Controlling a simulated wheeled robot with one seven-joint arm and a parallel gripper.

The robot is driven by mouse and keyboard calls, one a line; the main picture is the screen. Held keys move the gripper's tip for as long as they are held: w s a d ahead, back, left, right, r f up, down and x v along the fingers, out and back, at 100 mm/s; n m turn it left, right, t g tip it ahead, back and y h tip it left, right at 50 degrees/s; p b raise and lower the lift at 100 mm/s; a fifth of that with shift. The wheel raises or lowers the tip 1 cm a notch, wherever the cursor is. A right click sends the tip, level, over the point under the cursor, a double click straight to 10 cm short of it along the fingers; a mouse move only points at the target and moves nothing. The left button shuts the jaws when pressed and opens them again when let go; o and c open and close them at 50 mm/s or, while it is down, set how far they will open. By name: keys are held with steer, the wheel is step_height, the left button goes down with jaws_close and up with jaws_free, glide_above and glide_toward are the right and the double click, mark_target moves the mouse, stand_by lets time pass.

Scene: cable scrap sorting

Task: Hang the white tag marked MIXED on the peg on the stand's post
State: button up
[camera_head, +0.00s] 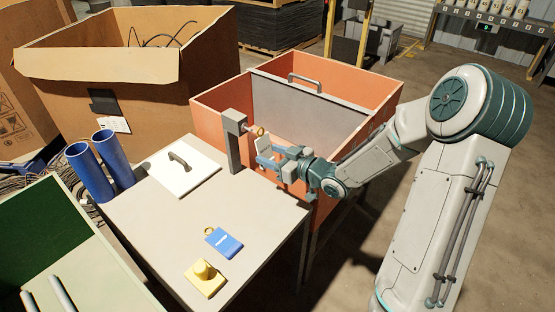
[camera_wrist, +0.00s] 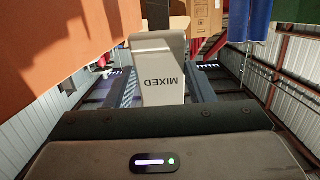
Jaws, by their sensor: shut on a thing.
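The white tag (camera_head: 264,147) is held upright in my gripper (camera_head: 279,164), over the far right corner of the table. In the wrist view the tag (camera_wrist: 161,88) shows the word MIXED upside down, between my fingers (camera_wrist: 160,96). The grey post (camera_head: 233,142) stands at the table's far edge, just left of the tag. A short peg (camera_head: 247,128) sticks out from its upper part towards the tag. A gold ring (camera_head: 258,131) shows above the tag, close to the peg's end. I cannot tell whether the ring is around the peg or only in front of it.
An orange bin (camera_head: 218,98) with a grey divider stands behind the post. On the table lie a white lid (camera_head: 198,175) with a handle, a blue tag (camera_head: 224,243) and a yellow block (camera_head: 205,283) with a knob. Blue tubes (camera_head: 90,172) stand at the left.

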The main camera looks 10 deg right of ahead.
mark_target(266, 153)
steer(key=shift+b+x, duration=0.7)
steer(key=shift+x, duration=1.05)
steer(key=shift+c, duration=0.3)
steer(key=shift+w+a, duration=0.15)
steer(key=shift+c, duration=1)
steer(key=shift+w+a+f+b, duration=0.25)
steer(key=shift+w+a+b, duration=0.05)
steer(key=shift+a, duration=0.1)
steer(key=o, duration=1.3)
steer(key=shift+c, duration=0.2)
steer(key=shift+d, duration=0.1)
